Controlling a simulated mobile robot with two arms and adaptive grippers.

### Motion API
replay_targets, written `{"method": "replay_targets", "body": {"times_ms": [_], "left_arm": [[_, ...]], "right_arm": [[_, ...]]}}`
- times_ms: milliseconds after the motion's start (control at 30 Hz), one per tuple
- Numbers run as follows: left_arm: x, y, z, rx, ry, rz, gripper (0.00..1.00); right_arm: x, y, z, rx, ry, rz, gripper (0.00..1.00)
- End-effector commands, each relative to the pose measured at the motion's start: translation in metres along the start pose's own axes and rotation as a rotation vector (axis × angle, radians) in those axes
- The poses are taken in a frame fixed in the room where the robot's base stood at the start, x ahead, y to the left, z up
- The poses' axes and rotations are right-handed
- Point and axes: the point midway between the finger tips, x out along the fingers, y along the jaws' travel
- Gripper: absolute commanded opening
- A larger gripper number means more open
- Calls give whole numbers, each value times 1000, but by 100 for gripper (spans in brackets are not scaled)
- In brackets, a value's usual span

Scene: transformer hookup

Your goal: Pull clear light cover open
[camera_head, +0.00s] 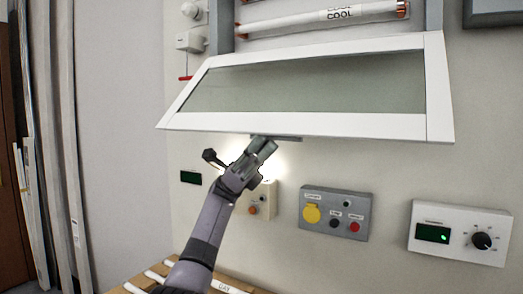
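The clear light cover (310,84) is a greyish see-through panel in a white frame, high on the wall. It slants, with its lower edge wider and nearer to me than its upper edge. A thin grey handle (288,138) runs under the middle of the lower edge. My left gripper (263,146) reaches up from below, with its fingertips at the left end of the handle. The fingers look close together; I cannot tell whether they grip the handle. My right gripper is not in view.
White tubes (330,17) show above the cover. Below are a grey button box (334,214), a white dial box (460,233), a beige box (265,199) and a small dark display (191,178). A slatted wooden surface (133,282) is at the bottom. Pale upright boards (62,140) stand at left.

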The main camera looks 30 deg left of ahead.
Motion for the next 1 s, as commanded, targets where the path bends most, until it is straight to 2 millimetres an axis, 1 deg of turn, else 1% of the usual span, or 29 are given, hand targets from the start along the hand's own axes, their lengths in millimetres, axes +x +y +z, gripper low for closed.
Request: {"method": "replay_targets", "body": {"times_ms": [33,133,300,400,567,1000], "left_arm": [[-8,1,1,-1,0,4,30],[-24,1,0,-1,-1,4,30],[-39,1,0,-1,1,2,30],[-45,0,0,-1,1,1,30],[-48,0,-1,-1,0,0,30],[-47,0,-1,-1,1,-1,30]], "right_arm": [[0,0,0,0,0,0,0],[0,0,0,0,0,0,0],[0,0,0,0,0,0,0],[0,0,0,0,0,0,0],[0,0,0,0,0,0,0],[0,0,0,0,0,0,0]]}}
